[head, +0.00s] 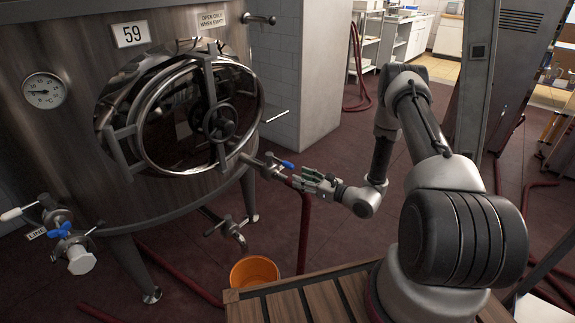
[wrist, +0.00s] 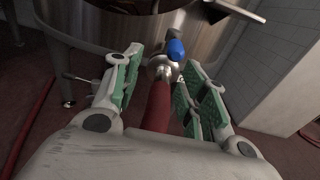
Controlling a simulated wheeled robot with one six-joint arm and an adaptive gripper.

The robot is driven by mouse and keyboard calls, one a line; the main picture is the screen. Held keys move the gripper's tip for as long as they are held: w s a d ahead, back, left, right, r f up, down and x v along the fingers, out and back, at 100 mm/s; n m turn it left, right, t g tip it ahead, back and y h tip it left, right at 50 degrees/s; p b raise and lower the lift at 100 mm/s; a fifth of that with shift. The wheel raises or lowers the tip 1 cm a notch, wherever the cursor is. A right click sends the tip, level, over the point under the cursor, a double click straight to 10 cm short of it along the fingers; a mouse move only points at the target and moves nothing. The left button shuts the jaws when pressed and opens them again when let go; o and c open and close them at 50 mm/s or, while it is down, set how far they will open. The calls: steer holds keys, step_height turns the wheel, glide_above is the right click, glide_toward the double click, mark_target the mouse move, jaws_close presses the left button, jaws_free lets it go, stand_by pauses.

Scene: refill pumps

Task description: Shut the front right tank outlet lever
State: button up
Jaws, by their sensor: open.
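The front right outlet lever (head: 287,164) has a blue handle and sits on a steel valve (head: 271,166) at the tank's right side. In the wrist view the blue lever (wrist: 176,49) is just beyond the fingertips, near the middle top. A red hose (wrist: 157,108) runs from the valve back between the fingers. My gripper (head: 304,181) is open, with green pads, close to the lever on its right and slightly below it in the head view. In the wrist view my gripper (wrist: 162,66) has its fingers spread on either side of the hose. I see no clear contact with the lever.
The steel tank (head: 75,140) with a round hatch (head: 140,110) fills the left. A second blue-handled valve (head: 60,231) is at its lower left. An orange bucket (head: 254,273) stands on the floor. A tiled pillar (head: 300,70) is behind the valve.

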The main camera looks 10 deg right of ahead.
mark_target(288, 166)
steer(key=shift+m+t, duration=0.3)
steer(key=shift+t, duration=0.2)
steer(key=x, duration=0.2)
steer(key=d+x, duration=0.1)
steer(key=x, duration=0.2)
steer(key=w+r+x, duration=0.1)
steer(key=x, duration=0.2)
steer(key=shift+w, duration=0.1)
jaws_close()
